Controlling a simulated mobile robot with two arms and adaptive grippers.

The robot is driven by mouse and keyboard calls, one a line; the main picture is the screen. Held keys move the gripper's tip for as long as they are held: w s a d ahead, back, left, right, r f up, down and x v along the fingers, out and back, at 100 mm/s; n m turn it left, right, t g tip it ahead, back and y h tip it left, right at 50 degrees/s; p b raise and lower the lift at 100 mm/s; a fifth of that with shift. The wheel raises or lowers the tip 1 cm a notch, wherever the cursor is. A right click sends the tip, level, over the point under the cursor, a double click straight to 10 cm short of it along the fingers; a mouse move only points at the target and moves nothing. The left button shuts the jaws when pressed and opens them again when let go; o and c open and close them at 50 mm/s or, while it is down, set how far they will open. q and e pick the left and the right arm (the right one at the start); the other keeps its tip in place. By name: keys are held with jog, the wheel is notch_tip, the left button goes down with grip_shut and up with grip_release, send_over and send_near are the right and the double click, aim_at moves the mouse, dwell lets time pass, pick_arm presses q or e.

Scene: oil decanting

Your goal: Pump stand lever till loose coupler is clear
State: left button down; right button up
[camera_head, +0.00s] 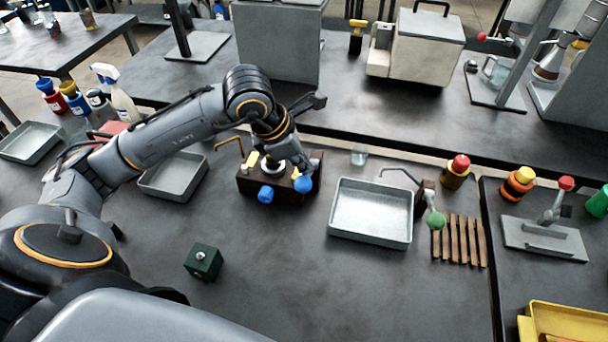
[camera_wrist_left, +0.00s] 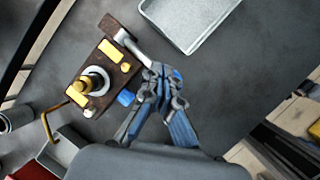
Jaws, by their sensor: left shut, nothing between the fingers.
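A dark brown wooden stand (camera_head: 278,188) sits at the middle of the table; in the wrist view (camera_wrist_left: 88,108) it is left of my gripper. It carries yellow plates and a pale ring with a brass fitting (camera_wrist_left: 88,84), perhaps the coupler; whether it is loose I cannot tell. A grey lever (camera_wrist_left: 131,41) runs from one end of the stand to a blue knob (camera_head: 303,184). A second blue knob (camera_head: 266,194) is on its front. My left gripper (camera_wrist_left: 160,72) is shut and empty at the lever's knob, partly hiding it; contact is unclear. My right gripper is not in view.
A grey tray (camera_head: 371,239) stands right of the stand, and another tray (camera_head: 150,186) stands left. A bent brass pipe (camera_head: 229,143) rises behind the stand. A green block (camera_head: 203,266) sits in front. Slats (camera_head: 459,243) lie at right. The front middle is clear.

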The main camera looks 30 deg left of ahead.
aim_at(298, 185)
pick_arm(q)
jog(key=shift+s+d+f+b, duration=0.1)
jog(key=shift+s+f+b, duration=0.3)
jog(key=shift+f+b, duration=0.5)
jog(key=shift+s+d+f+b, duration=0.1)
jog(key=shift+s+f+b, duration=0.25)
jog(key=shift+f+b, duration=0.45)
jog(key=shift+s+d+f+b, duration=0.1)
jog(key=shift+s+f+b, duration=0.3)
jog(key=shift+f+b, duration=0.5)
dwell(1.9)
jog(key=shift+r, duration=0.2)
dwell(0.4)
jog(key=shift+w+a+r+p, duration=0.1)
jog(key=shift+w+r+p, duration=0.4)
jog(key=shift+r, duration=0.45)
jog(key=shift+w+a+r+p, duration=0.15)
jog(key=shift+w+r+p, duration=0.3)
jog(key=shift+r, duration=0.55)
jog(key=shift+w+a+r+p, duration=0.1)
jog(key=shift+w+r+p, duration=0.4)
jog(key=shift+r, duration=0.45)
